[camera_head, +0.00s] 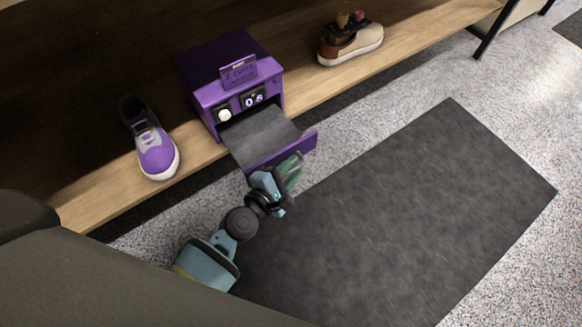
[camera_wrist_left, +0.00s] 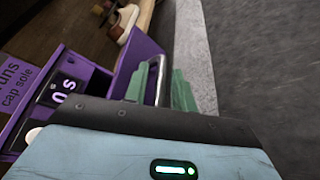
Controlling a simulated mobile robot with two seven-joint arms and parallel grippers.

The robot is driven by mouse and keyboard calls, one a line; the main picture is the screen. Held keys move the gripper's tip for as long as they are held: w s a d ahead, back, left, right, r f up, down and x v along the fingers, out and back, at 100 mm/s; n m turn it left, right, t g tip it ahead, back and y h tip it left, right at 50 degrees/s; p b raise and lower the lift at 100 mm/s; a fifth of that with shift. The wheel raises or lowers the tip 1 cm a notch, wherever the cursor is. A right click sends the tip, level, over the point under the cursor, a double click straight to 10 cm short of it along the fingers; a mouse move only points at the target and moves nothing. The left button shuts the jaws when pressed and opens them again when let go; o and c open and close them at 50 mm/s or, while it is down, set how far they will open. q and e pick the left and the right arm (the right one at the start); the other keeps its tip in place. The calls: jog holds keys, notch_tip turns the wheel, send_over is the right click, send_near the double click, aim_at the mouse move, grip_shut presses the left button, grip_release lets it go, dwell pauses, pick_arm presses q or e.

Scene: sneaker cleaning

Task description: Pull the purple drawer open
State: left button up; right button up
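The purple drawer (camera_head: 284,150) stands well out of its purple cabinet (camera_head: 238,60), with its grey inside (camera_head: 258,133) in view. The inside looks empty. My left gripper (camera_head: 291,171) is at the outer face of the drawer front. In the left wrist view the green fingers (camera_wrist_left: 161,89) sit on either side of the metal handle (camera_wrist_left: 160,66), and look shut on it. The purple front (camera_wrist_left: 135,57) is just beyond them. The exact contact with the handle is partly hidden. My right gripper is in neither view.
A purple and grey sneaker (camera_head: 153,143) stands on the wooden shelf (camera_head: 112,195) left of the cabinet. A beige and brown shoe (camera_head: 350,43) stands to its right. A dark mat (camera_head: 420,215) lies on the light carpet (camera_head: 370,108) in front. The floor there is clear.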

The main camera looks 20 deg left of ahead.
pick_arm(q)
jog(key=shift+o, duration=0.3)
jog(key=shift+s+a, duration=0.1)
jog(key=shift+s, duration=0.2)
jog(key=p+v, duration=0.1)
jog(key=v, duration=0.5)
jog(key=shift+s+a+r, duration=0.15)
jog(key=shift+s+a, duration=0.05)
jog(key=shift+s, duration=0.3)
